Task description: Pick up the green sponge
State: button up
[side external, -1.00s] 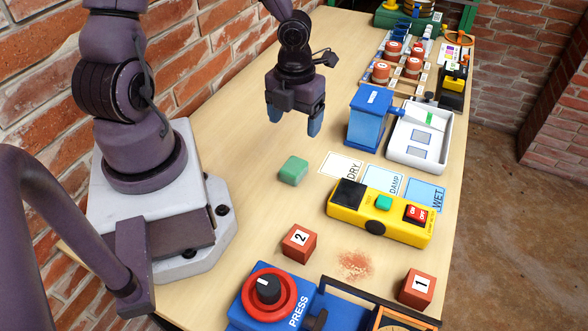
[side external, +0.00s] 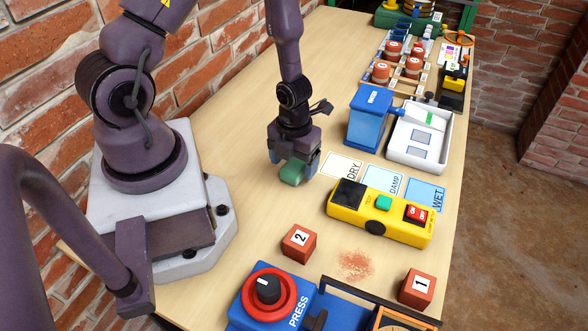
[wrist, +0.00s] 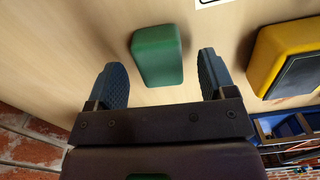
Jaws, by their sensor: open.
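The green sponge (side external: 292,174) lies on the wooden table, left of the card marked DRY (side external: 342,166). My gripper (side external: 293,162) is low over the sponge in the side view, with its blue fingers near the sponge's sides. In the wrist view the sponge (wrist: 157,55) shows ahead of and between the two spread fingertips of my gripper (wrist: 161,72). Gaps show between the sponge and both fingers there. The gripper is open and holds nothing. Part of the sponge's far side is hidden by the gripper in the side view.
A yellow button box (side external: 380,215) stands to the right, with DAMP (side external: 385,180) and WET (side external: 425,194) cards behind it. A blue box (side external: 367,120) and white tray (side external: 420,140) stand further back. Red block 2 (side external: 299,243) is in front. Table left of the sponge is clear.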

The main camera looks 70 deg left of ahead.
aim_at(294, 165)
jog(key=shift+f, duration=0.7)
jog(key=c, duration=1)
jog(key=shift+r, duration=0.1)
jog(key=shift+r, duration=4.9)
